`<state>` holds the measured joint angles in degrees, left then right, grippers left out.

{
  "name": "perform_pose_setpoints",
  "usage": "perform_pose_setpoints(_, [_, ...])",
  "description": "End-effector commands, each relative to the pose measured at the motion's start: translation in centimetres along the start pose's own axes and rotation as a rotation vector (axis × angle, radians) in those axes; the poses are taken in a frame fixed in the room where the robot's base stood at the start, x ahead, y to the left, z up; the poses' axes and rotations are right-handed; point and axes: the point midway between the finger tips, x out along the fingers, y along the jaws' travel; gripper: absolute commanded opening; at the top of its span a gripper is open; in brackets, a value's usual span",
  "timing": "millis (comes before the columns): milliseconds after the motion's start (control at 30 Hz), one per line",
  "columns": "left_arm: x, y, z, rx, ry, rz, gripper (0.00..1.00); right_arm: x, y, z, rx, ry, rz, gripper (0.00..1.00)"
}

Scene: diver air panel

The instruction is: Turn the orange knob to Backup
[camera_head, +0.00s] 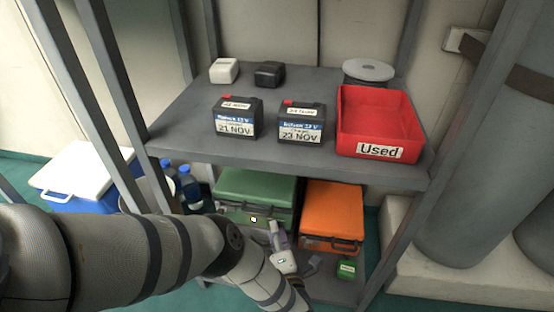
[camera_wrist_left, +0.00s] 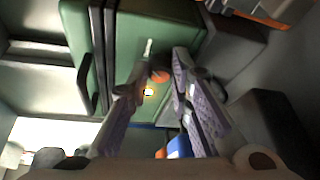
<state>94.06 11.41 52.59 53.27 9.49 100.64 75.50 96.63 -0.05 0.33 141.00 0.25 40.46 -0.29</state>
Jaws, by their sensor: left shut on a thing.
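In the left wrist view, a small round orange knob (camera_wrist_left: 160,76) shows between the two grey-purple fingers of my left gripper (camera_wrist_left: 158,78). Behind it is a green surface, with a short pale mark above the knob and a small bright spot below it. The fingers stand a little apart, on either side of the knob. In the head view my left gripper (camera_head: 277,232) is in front of the green case (camera_head: 257,184) on the lower shelf. The knob is not visible there, and I cannot read a Backup mark or the knob's setting. My right gripper is not in view.
An orange case (camera_head: 332,208) stands right of the green one, with a small green box (camera_head: 347,268) in front. The upper shelf (camera_head: 185,128) holds two labelled batteries and a red tray (camera_head: 378,105) marked Used. Metal posts frame the shelves. A cooler (camera_head: 75,172) stands left.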

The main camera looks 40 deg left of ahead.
Motion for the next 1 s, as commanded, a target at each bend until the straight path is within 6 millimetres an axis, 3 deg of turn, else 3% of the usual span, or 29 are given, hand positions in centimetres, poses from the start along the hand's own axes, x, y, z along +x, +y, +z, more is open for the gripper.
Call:
perform_pose_setpoints(733, [-0.03, -0.13, -0.20, 0.070, 0.006, 0.027, 0.00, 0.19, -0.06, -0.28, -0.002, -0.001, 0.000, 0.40])
perform_pose_setpoints(767, [-0.03, -0.13, -0.20, 0.070, 0.006, 0.027, 0.26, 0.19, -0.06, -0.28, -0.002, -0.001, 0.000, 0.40])
perform_pose_setpoints(800, [-0.03, -0.13, -0.19, 0.070, 0.006, 0.027, 0.35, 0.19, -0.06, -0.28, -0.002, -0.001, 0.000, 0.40])
perform_pose_setpoints(833, [-0.02, -0.12, -0.18, 0.070, 0.005, 0.027, 0.40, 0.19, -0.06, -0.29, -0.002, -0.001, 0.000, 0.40])
perform_pose_setpoints(1000, [0.00, -0.10, -0.11, 0.068, 0.004, 0.028, 0.40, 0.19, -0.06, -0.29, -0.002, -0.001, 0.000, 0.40])
